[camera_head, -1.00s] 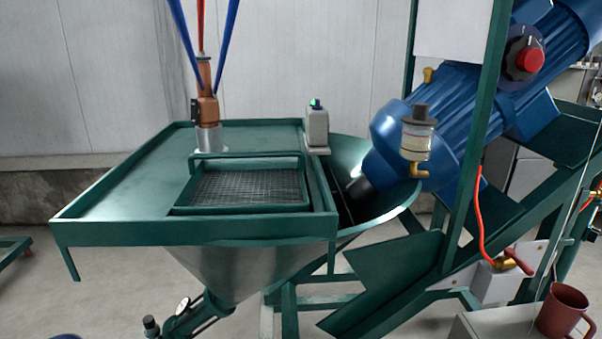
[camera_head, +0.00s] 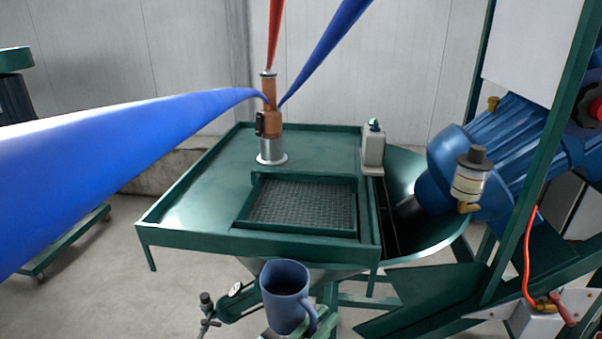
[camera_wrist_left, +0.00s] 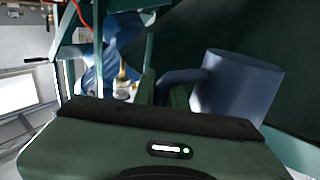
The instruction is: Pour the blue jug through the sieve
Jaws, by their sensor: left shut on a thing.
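The blue jug (camera_head: 287,297) is upright at the bottom centre of the head view, in front of the green hopper table. My left gripper (camera_head: 312,322) is shut on its handle, at the jug's lower right. In the left wrist view the jug (camera_wrist_left: 240,90) stands at the right, with its handle between the fingers of my left gripper (camera_wrist_left: 165,90). The sieve (camera_head: 300,206) is a dark mesh in a raised green frame on the hopper table, beyond and above the jug in the picture. The jug's contents cannot be made out. My right gripper is not in view.
The green hopper table (camera_head: 205,185) has a copper hose fitting (camera_head: 270,120) behind the sieve, with blue and red hoses rising from it. A grey box (camera_head: 373,147) stands at its right. A blue motor (camera_head: 500,150) sits further right.

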